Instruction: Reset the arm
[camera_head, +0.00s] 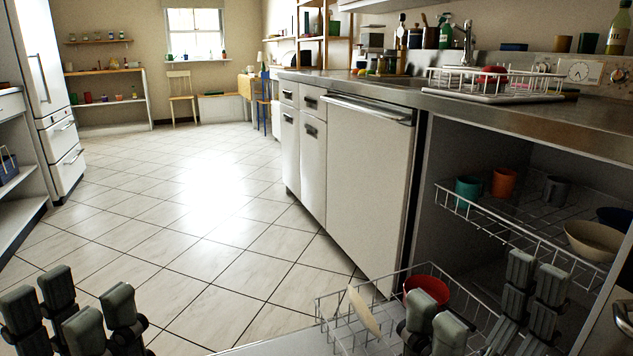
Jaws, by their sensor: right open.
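My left gripper (70,308) is at the lower left of the head view, over the tiled floor. Its dark grey fingers stand apart with nothing between them. My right gripper (485,308) is at the lower right, in front of the open dishwasher. Its fingers are spread wide and hold nothing. It overlaps the lower wire rack (335,318) in the picture; I cannot tell whether it touches the rack. Most of both arms is outside the view.
The lower rack holds a red bowl (427,290) and a pale plate (363,309). The upper rack (487,228) holds a teal cup (467,191), an orange cup (503,182) and a beige bowl (594,240). The counter (560,118) runs above. The tiled floor (190,215) is clear.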

